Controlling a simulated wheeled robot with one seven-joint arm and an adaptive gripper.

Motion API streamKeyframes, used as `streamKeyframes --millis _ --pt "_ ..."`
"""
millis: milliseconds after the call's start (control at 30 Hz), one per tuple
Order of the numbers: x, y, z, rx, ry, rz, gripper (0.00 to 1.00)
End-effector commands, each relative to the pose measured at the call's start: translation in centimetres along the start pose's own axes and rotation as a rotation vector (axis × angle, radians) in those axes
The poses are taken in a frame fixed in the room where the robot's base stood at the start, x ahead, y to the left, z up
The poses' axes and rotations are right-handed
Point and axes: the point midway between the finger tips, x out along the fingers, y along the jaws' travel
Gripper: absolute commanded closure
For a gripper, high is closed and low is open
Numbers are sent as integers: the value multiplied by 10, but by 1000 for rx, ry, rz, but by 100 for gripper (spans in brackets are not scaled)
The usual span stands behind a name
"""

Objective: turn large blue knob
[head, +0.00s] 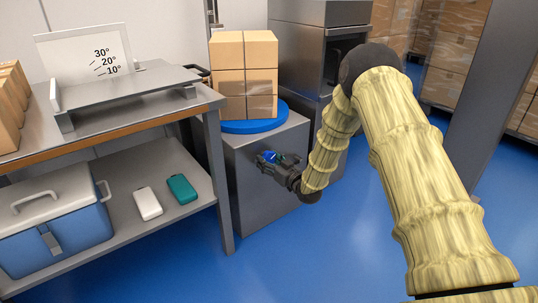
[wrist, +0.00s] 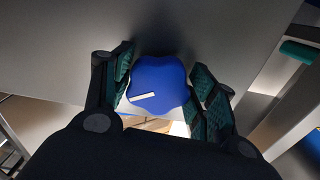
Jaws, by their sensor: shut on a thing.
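The large blue knob (wrist: 158,84) has a lobed rim and a white pointer mark, and sits on the front of a grey cabinet (head: 262,195). In the wrist view it lies between the green-padded fingers of my gripper (wrist: 162,92), which is shut on it. The white mark points a little below level in that view. In the head view my gripper (head: 272,163) is at the cabinet front, and only a small part of the blue knob (head: 268,157) shows, the rest hidden by the fingers.
A blue round turntable (head: 252,126) on the cabinet top bears cardboard boxes (head: 245,75). A workbench (head: 130,122) stands to the left, with a blue cooler (head: 60,240), a white case (head: 147,203) and a teal case (head: 181,189) on its lower shelf. The blue floor in front is clear.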

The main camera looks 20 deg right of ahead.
Motion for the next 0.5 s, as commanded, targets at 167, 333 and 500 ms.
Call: streamKeyframes --millis 167,333,500 --pt "-1 0 -3 -170 -4 -1 66" --pt "-1 1 -2 -332 -4 -2 66" --pt "0 2 -2 -494 -4 -3 66"
